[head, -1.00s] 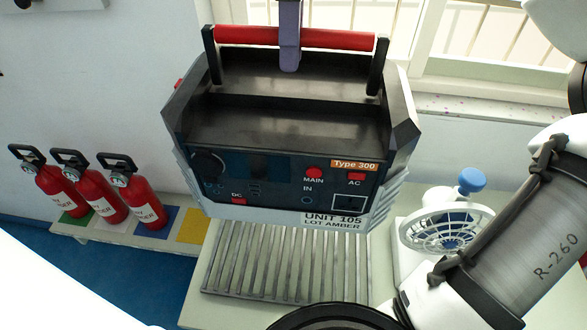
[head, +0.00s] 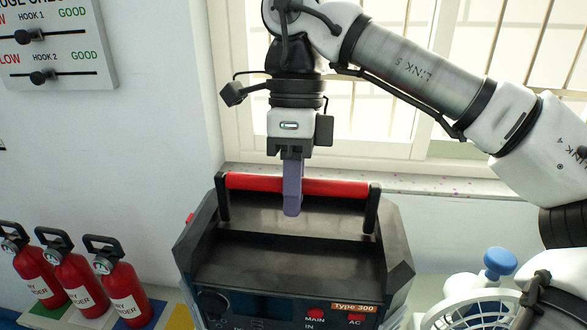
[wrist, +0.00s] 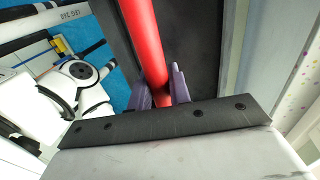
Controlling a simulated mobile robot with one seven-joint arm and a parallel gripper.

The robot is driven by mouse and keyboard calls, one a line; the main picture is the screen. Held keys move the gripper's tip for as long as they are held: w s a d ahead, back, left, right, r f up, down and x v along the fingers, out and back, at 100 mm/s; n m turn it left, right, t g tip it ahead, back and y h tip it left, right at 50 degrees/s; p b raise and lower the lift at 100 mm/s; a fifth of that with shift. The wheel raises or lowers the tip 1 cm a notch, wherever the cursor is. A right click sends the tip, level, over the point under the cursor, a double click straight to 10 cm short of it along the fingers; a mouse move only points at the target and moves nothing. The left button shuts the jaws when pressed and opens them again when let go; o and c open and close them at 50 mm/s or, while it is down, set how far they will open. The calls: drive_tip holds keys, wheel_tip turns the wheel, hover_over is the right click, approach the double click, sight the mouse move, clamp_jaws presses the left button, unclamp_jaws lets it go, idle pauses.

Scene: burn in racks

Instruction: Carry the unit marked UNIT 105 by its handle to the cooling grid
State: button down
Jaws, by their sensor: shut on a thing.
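The dark unit (head: 290,262) has a raised red handle (head: 335,188) on black posts. Its front shows "Type 300", MAIN and AC; its lower front, with any unit number, is cut off by the bottom edge of the head view. My gripper (head: 292,205) is shut on the handle near its middle, with purple fingers pointing down. The wrist view shows the fingers (wrist: 163,88) on both sides of the red bar (wrist: 143,40). The cooling grid is not visible now, so I cannot tell whether the unit touches it.
Several red extinguishers (head: 85,280) stand at the left, by coloured squares. A white fan (head: 475,310) with a blue knob (head: 499,262) stands close at the right. A window sill (head: 430,183) runs behind the unit. A gauge board (head: 52,42) hangs on the left wall.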

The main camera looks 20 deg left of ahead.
sight(294, 227)
drive_tip(key=shift+w+a+f+x, duration=0.1)
drive_tip(key=shift+w+x, duration=0.2)
drive_tip(key=shift+x, duration=1.2)
drive_tip(key=shift+w+a+f+x, duration=0.1)
drive_tip(key=shift+w+x, duration=0.2)
drive_tip(key=shift+x, duration=1.25)
drive_tip(key=shift+w+a+f+x, duration=0.1)
drive_tip(key=shift+w+x, duration=0.2)
drive_tip(key=shift+x, duration=1.2)
drive_tip(key=c, duration=1.3)
unclamp_jaws()
drive_tip(key=shift+f, duration=0.1)
drive_tip(key=v, duration=1.2)
drive_tip(key=shift+s, duration=0.1)
